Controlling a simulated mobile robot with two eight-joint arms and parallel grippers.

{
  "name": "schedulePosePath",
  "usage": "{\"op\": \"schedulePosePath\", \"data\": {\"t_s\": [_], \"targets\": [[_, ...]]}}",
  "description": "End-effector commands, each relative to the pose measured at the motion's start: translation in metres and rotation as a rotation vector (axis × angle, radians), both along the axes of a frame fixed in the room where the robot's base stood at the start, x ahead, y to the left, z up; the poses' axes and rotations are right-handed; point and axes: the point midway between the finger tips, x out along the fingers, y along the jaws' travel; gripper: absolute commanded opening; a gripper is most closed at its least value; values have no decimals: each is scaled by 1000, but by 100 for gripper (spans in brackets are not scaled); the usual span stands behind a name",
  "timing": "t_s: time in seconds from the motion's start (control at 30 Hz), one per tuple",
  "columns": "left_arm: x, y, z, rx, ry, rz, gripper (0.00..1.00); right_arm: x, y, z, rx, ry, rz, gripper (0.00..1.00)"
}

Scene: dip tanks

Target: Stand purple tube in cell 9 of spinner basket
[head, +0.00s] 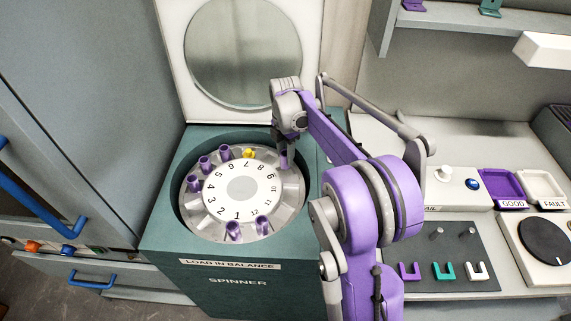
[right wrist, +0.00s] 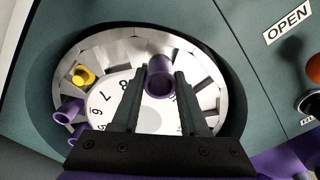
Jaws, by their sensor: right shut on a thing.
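My right gripper (head: 284,151) is shut on a purple tube (head: 284,160) at the right side of the spinner basket (head: 292,189). In the right wrist view the tube (right wrist: 159,80) is between the two dark fingers (right wrist: 160,88), its open end towards the camera. It is over the basket's ring, just past the numbers 8 and 9 side of the white number disc (right wrist: 108,101). The gripper hides part of that ring, and I cannot tell whether the tube is inside a cell or above it. My left gripper is not in view.
Several other purple tubes (head: 225,152) stand in the basket, at its left and front. A yellow piece (head: 248,153) is near number 7. The spinner's lid (head: 243,55) is raised behind. A bench with trays (head: 503,187) is at right.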

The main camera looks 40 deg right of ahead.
Motion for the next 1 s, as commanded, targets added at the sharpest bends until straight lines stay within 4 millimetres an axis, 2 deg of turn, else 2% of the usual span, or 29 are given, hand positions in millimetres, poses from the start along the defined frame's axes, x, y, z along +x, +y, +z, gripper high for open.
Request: {"op": "schedulePosePath", "data": {"t_s": [0.17,0.37,0.73,0.77,0.9,1.0], "targets": [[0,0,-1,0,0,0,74,0,0,-14,0,0,0,0],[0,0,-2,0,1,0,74,0,0,-41,0,0,1,0],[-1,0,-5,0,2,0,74,0,0,-46,0,0,0,0],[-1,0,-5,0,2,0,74,0,0,-47,0,0,0,46],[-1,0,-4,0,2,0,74,0,0,-45,0,0,0,71],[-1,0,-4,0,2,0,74,0,0,-45,0,0,0,74]]}}
